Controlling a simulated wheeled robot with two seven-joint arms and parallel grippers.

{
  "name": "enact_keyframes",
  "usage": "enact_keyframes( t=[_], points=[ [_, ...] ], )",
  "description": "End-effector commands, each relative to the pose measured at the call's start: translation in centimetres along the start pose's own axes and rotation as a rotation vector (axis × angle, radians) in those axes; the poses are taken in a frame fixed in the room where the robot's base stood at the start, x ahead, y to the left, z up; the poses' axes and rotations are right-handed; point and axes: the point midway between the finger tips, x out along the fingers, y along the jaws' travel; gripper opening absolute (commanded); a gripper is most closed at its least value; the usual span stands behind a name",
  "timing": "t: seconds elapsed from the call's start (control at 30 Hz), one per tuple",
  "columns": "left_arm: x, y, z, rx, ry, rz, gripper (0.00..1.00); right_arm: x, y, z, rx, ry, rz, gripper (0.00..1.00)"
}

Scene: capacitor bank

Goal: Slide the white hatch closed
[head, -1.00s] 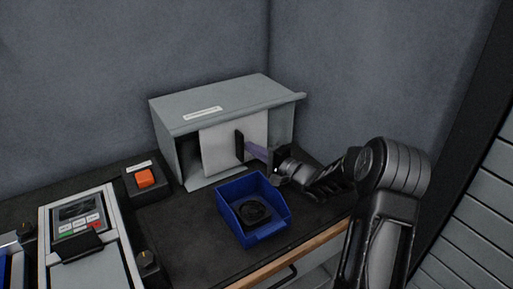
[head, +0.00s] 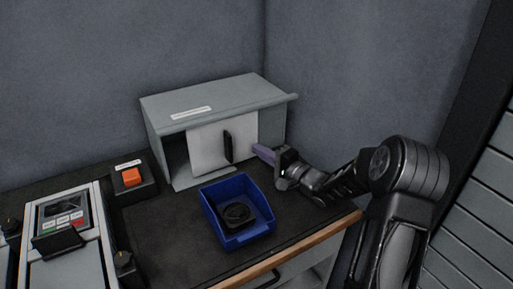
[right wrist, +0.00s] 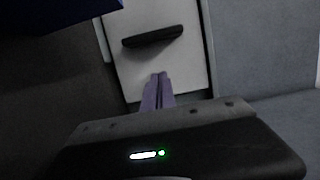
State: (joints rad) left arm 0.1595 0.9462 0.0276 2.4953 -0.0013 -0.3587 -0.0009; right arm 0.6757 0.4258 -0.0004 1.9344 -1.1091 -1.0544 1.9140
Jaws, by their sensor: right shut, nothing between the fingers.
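The white hatch (head: 207,150) is a flat panel at the front of a grey box, with a dark opening to its left. In the right wrist view the hatch (right wrist: 120,75) and handle (right wrist: 153,36) lie ahead of the fingers. My right gripper (head: 256,149) is shut and empty, its purple fingertips to the right of the handle and apart from it. The fingertips also show in the right wrist view (right wrist: 160,76), pressed together. My left gripper is out of view.
The grey box (head: 215,96) stands against the wall. A blue bin (head: 240,238) holding a dark round part sits in front of it. An orange button (head: 131,177) and a control panel (head: 63,215) stand to the left. The dark bench top (head: 165,235) is clear beside the bin.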

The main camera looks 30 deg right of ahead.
Motion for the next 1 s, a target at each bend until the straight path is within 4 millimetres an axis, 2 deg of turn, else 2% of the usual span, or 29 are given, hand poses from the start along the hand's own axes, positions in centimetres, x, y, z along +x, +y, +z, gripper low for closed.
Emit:
enact_keyframes(
  t=[0.2,0.4,0.83,0.93,1.0],
  points=[
    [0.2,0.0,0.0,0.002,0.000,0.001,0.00,-4.0,0.1,-0.2,0.000,0.006,0.002,0.00],
    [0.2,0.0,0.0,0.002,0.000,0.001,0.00,-6.2,0.1,-0.1,0.000,0.004,0.002,0.00],
    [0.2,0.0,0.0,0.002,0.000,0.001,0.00,-6.5,0.1,-0.3,-0.008,0.010,0.006,0.00],
    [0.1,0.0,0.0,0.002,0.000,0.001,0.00,-6.5,0.0,-1.7,-0.062,0.056,0.033,0.00],
    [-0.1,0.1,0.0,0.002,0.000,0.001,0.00,-6.5,0.0,-3.8,-0.139,0.121,0.077,0.00]
  ],
)
